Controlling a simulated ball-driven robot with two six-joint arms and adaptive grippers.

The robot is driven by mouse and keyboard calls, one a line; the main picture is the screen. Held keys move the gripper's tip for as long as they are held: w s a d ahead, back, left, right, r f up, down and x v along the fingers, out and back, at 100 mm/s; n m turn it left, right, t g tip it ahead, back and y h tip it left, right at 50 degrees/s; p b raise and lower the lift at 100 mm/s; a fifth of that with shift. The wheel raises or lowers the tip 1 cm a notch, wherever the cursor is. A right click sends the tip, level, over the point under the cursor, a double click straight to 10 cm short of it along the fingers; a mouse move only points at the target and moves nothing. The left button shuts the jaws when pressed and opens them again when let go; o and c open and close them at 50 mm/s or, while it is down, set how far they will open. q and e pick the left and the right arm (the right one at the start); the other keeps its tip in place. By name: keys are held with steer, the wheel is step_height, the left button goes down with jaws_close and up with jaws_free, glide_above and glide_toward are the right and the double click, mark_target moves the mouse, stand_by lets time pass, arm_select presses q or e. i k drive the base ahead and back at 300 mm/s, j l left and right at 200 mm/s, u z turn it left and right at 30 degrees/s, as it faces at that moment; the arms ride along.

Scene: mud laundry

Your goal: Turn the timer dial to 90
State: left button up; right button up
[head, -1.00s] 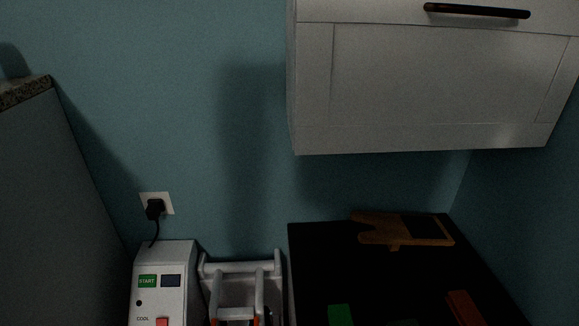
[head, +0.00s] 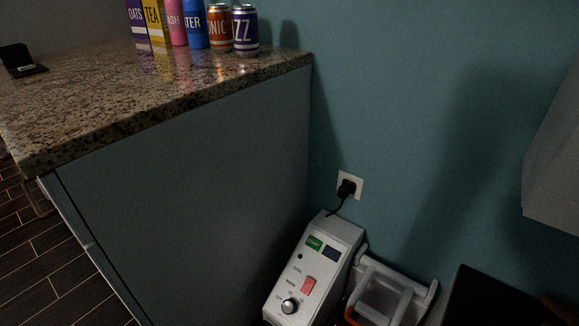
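The timer dial (head: 289,306) is a round silver knob low on the front of a white control unit (head: 325,262), near the bottom edge of the head view. Small markings surround the dial, but they and the dial's setting are too small to read surely. Above it are a red switch (head: 309,285), a green START button (head: 314,243) and a dark display (head: 332,254). Neither of my grippers is in view.
A granite counter (head: 120,105) with cans, bottles and boxes fills the upper left. A white-framed bin (head: 400,285) stands right of the unit, beside a dark surface (head: 490,295). A black plug sits in the wall outlet (head: 350,186). A white cabinet (head: 555,150) hangs at right.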

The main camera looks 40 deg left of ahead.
mark_target(288, 306)
steer(key=u, duration=1.1)
